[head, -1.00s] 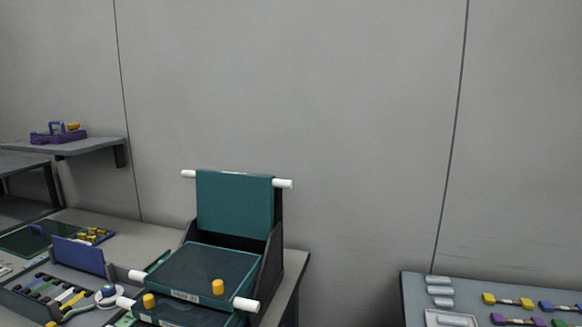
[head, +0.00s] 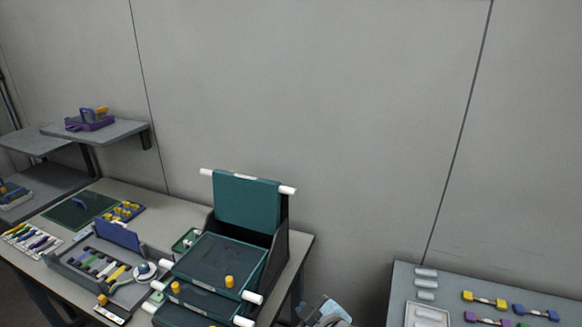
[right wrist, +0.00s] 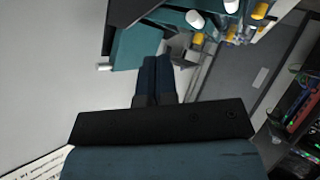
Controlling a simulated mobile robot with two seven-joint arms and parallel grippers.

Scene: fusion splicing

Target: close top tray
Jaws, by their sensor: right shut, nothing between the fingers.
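The top tray (head: 246,202) is a teal panel standing upright at the back of a dark tray stack, with a white peg at each upper side. Lower teal trays (head: 215,262) lie flat below it, with white pegs and yellow knobs. In the right wrist view, a teal panel with a white peg (right wrist: 105,67) shows beyond my right gripper (right wrist: 157,62). My right gripper is shut and empty, its dark blue fingers side by side. I cannot tell whether the fingertips touch the panel. My left gripper is not in view.
The stack stands near the right end of a grey table (head: 160,215). A grey organizer (head: 75,262) with tools is left of it. A second table (head: 400,290) at the right holds coloured parts. A wall shelf (head: 115,133) is at the left.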

